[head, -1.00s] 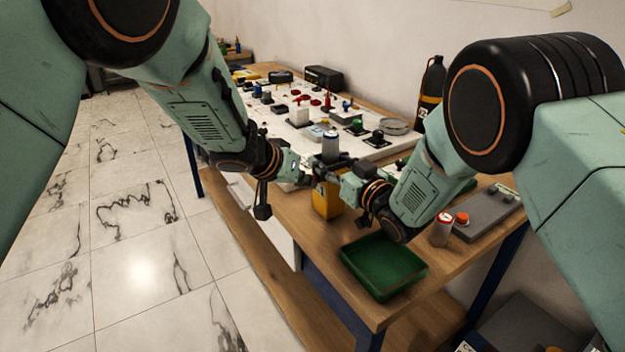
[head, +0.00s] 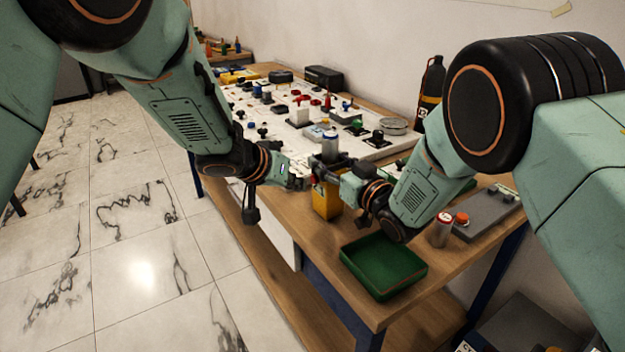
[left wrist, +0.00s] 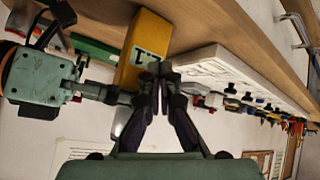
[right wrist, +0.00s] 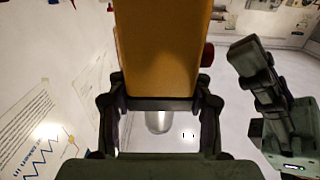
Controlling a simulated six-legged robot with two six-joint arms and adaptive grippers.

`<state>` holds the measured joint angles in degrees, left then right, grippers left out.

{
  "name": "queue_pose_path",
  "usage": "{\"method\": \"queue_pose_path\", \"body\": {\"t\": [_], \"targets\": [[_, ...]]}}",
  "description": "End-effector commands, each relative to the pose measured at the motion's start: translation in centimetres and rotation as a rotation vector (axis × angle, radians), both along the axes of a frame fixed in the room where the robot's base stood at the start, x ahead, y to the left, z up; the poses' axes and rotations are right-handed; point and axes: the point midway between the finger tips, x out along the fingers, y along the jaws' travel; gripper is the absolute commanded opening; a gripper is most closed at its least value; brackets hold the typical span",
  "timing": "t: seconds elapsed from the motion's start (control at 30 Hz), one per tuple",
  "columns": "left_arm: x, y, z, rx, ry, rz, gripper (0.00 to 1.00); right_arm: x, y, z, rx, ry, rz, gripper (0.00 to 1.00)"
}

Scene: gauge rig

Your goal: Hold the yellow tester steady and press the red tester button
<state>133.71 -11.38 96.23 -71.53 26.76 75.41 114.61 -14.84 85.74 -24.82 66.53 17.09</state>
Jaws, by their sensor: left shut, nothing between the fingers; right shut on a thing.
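The yellow tester (head: 327,203) stands upright at the table's front edge; it also shows in the left wrist view (left wrist: 150,32) and right wrist view (right wrist: 158,45). My right gripper (head: 328,172) is shut around its upper part. A red button (right wrist: 208,54) sticks out from the tester's side facing my left gripper. My left gripper (head: 303,184) is shut and empty, just left of the tester. In the right wrist view its fingertips (right wrist: 243,50) are a small gap from the button. A silver cylinder (head: 330,146) shows above the tester; I cannot tell if it is attached.
A green tray (head: 383,266) lies at the near table corner. A red-topped can (head: 442,230) and a grey box with an orange button (head: 485,214) stand to its right. A white board (head: 290,130) with several knobs and switches lies behind. Open floor is at left.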

Motion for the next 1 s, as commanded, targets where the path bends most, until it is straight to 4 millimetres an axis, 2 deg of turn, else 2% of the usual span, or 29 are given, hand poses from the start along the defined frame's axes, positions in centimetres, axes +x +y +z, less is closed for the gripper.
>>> {"method": "queue_pose_path", "body": {"t": [0.5,1.0], "targets": [[-2.5,3.5,0.0,-0.002,0.0,0.002,0.0,0.0,-0.1,0.0,-0.001,0.001,-0.002,0.08],[-2.8,3.8,0.0,-0.001,0.0,0.001,0.0,0.0,-0.1,0.0,-0.001,0.001,-0.002,0.08]]}}
